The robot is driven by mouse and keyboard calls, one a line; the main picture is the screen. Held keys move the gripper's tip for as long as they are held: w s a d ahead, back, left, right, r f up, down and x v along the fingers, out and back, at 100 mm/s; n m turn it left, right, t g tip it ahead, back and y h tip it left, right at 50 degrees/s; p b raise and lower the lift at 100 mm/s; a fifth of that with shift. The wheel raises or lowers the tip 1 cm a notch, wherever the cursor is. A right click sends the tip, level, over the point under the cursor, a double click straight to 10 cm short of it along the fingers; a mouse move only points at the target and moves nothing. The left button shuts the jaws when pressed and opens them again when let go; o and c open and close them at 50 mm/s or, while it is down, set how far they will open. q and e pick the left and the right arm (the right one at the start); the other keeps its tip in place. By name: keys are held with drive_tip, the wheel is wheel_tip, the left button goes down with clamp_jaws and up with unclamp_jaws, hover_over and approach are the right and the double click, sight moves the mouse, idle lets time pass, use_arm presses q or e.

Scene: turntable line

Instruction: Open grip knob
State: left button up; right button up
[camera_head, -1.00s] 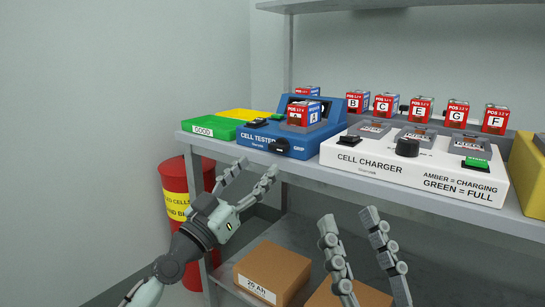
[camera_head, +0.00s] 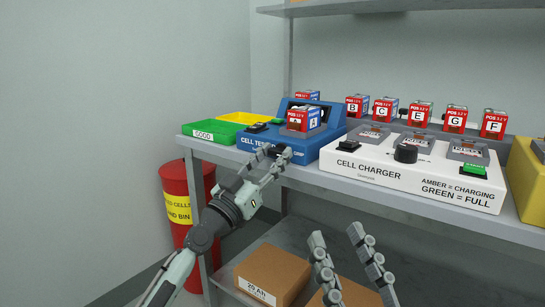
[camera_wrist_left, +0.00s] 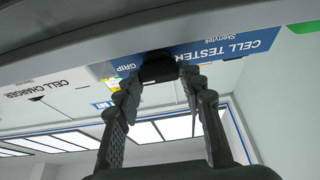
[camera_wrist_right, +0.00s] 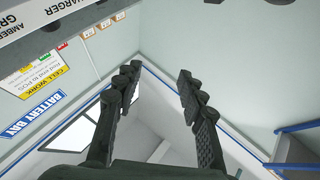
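The blue cell tester (camera_head: 313,148) stands on the shelf, with cell A (camera_head: 303,122) seated on its top. Its black grip knob (camera_wrist_left: 160,68) is on the front face, beside the word GRIP in the left wrist view. My left gripper (camera_head: 275,158) reaches up to this knob from the front, one finger on each side of it. Its fingers are still spread; whether they touch the knob I cannot tell. In the head view the fingers partly cover the knob. My right gripper (camera_head: 341,248) is open and empty in front of the shelf, below the charger.
The white cell charger (camera_head: 340,172) stands right of the tester, with a yellow box (camera_head: 525,180) beyond it. Green and yellow trays (camera_head: 205,132) lie to the left. Several cells (camera_head: 420,113) line the back. A red bin (camera_head: 175,180) stands below left.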

use_arm(q)
drive_tip(key=c, duration=0.6)
use_arm(e)
drive_tip(key=shift+w, duration=0.1)
